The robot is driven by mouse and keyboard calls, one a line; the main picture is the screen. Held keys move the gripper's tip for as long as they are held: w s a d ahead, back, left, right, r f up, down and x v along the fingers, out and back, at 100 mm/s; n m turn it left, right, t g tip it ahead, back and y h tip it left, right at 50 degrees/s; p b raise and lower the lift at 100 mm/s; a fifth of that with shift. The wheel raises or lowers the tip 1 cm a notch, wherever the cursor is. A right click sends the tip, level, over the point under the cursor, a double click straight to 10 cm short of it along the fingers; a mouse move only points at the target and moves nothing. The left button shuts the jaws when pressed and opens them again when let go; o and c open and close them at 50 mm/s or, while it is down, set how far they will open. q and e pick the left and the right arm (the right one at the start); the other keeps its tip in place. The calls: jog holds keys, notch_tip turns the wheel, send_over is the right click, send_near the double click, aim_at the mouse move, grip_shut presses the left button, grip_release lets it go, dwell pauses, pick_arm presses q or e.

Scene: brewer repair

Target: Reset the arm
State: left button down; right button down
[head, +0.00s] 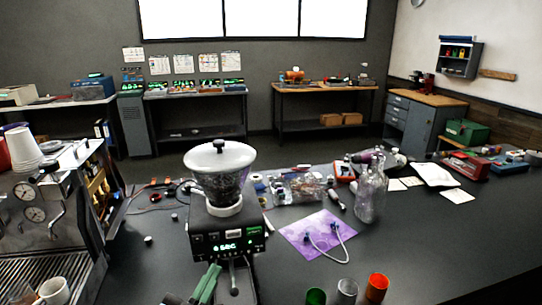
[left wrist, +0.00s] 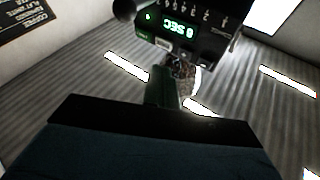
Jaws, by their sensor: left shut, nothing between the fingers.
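My left gripper (head: 207,284) is low in the head view, in front of the coffee grinder (head: 226,238). Its green fingers are shut, with nothing held. In the left wrist view the fingers (left wrist: 164,88) point up toward the grinder's lit green display (left wrist: 180,28), which appears upside down. The grinder is black, with a clear bean hopper (head: 220,170) and white lid on top. I cannot tell whether the fingers touch the grinder's front. My right gripper is not in view.
An espresso machine (head: 38,215) stands at the left, with cups on it. A purple mat (head: 300,228) with a hose, glass bottles (head: 370,195) and small colored cups (head: 376,287) are to the right.

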pick_arm(q)
jog(key=s+a+f+n+g+y, duration=0.2)
jog(key=s+a+f+g+y, duration=0.1)
jog(key=s+f+g, duration=0.35)
jog(key=s+a+f+n+g+y, duration=0.1)
jog(key=s+a+f+g+y, duration=0.2)
jog(key=s+f+g, duration=0.3)
jog(key=s+a+f+n+g+y, duration=0.1)
jog(key=s+f+g, duration=0.1)
jog(key=s, duration=0.3)
jog(key=s+a+f+g, duration=0.1)
jog(key=s+g, duration=0.2)
jog(key=s, duration=0.3)
notch_tip(320, 180, down, 28)
jog(key=f+b, duration=0.1)
jog(key=b, duration=0.5)
jog(key=s+a+f+g+b, duration=0.2)
jog(key=s+f+b, duration=0.3)
jog(key=s+f, duration=1.2)
notch_tip(320, 180, down, 5)
jog(key=shift+s+a+r+b, duration=0.2)
jog(key=shift+s+a+b, duration=0.1)
jog(key=shift+a+b, duration=0.1)
